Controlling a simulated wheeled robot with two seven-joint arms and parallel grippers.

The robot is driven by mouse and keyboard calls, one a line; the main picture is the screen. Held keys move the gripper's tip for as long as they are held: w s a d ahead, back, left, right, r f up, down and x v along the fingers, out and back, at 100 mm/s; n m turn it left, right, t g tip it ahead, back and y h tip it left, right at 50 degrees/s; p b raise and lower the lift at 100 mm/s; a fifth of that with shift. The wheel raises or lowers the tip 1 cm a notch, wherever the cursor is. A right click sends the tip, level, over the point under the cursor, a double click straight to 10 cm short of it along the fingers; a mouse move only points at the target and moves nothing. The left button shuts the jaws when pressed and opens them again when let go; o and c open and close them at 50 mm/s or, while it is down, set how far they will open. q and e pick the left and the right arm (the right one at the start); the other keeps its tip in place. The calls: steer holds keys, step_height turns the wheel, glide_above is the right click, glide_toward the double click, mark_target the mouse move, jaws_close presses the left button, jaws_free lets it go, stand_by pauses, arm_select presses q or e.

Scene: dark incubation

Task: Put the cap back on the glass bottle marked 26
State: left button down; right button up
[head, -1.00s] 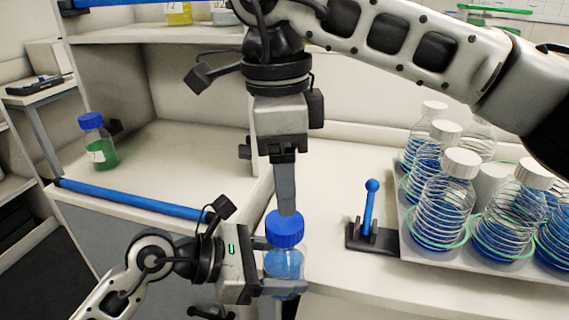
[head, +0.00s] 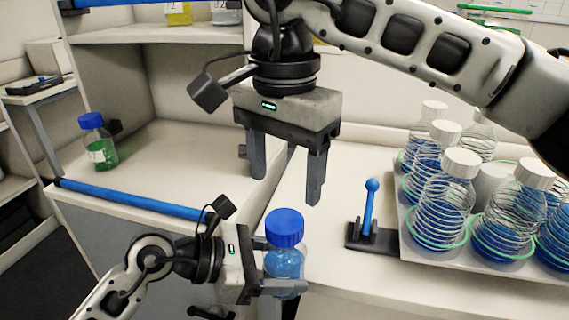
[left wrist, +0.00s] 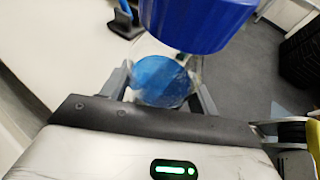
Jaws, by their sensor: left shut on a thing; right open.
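A glass bottle (head: 285,264) with blue liquid stands upright in my left gripper (head: 282,272), which is shut around its body in front of the bench edge. A blue cap (head: 285,227) sits on the bottle's neck; how tightly it is seated I cannot tell. In the left wrist view the cap (left wrist: 200,22) is large at the top and the bottle (left wrist: 163,82) is between the fingers. No number is readable on this bottle. My right gripper (head: 286,188) is open and empty above the cap, apart from it.
A blue-capped bottle with green liquid (head: 101,150) stands on the left bench. A black stand with a blue rod (head: 371,205) is right of the held bottle. A rack (head: 450,262) of several white-capped bottles fills the right. A blue bar (head: 135,200) edges the left bench.

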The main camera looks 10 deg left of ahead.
mark_target(284, 220)
step_height(284, 220, down, 8)
steer(key=shift+r, duration=0.25)
steer(key=c, duration=1)
steer(key=m, duration=1.1)
steer(key=shift+m, duration=0.3)
steer(key=m, duration=0.3)
steer(key=o, duration=1.1)
